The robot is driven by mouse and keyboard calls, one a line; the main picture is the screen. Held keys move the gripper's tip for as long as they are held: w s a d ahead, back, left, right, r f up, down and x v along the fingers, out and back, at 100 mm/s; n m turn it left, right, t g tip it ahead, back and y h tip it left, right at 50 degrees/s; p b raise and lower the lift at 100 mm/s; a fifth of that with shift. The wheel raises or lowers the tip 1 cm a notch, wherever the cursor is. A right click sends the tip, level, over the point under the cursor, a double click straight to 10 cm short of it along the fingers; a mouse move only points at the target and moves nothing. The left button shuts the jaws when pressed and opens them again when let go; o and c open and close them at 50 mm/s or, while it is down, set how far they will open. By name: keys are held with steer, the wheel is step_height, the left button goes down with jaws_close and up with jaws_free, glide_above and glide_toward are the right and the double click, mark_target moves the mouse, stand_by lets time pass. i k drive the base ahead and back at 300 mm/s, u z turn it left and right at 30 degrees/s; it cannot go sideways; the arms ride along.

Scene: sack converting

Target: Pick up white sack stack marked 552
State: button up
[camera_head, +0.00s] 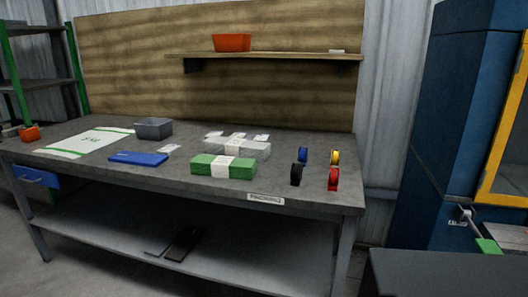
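A flat white sack stack (88,142) with green stripes near its ends lies on the left part of the grey workbench (220,183). It carries a small dark number in the middle, which looks turned and is too small to read surely; it could be 552. Another whitish stack (257,150) with a paper band lies near the bench's middle. It is partly hidden behind a green banded stack (241,167). My gripper is not in view.
A grey bin (153,128) and a blue flat item (138,158) sit right of the flat sack. Coloured tape rolls (333,179) stand at the right end. An orange bin (231,42) sits on the shelf. A blue cabinet (440,130) stands at the right.

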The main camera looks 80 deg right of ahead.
mark_target(219, 146)
steer(key=k, duration=0.15)
steer(key=z, duration=1.1)
steer(key=i, duration=1.65)
steer(key=u, duration=0.1)
